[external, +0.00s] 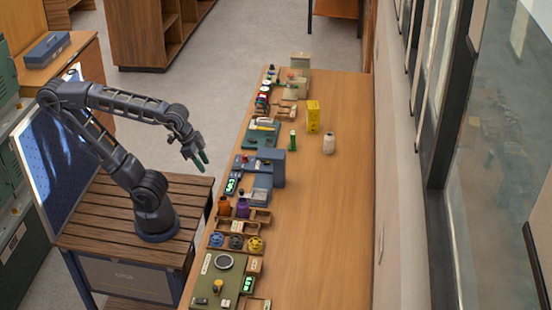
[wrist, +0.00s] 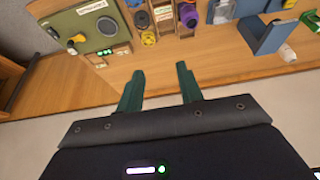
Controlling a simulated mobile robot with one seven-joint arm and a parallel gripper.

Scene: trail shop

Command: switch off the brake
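No label reading "brake" is legible, so I cannot tell which control is the brake. A green panel (external: 208,272) lies at the near end of the long table, with a round dial (external: 223,262) and a knob with yellow on it (external: 217,287). My gripper (external: 202,160) is open and empty, in the air left of the table.
The long wooden table (external: 330,230) holds a blue-grey device (external: 277,168), a teal panel (external: 262,135), orange and purple bottles (external: 242,208), a yellow box (external: 313,116) and a white bottle (external: 328,144). Its right side is mostly clear. A wall with windows runs along the right.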

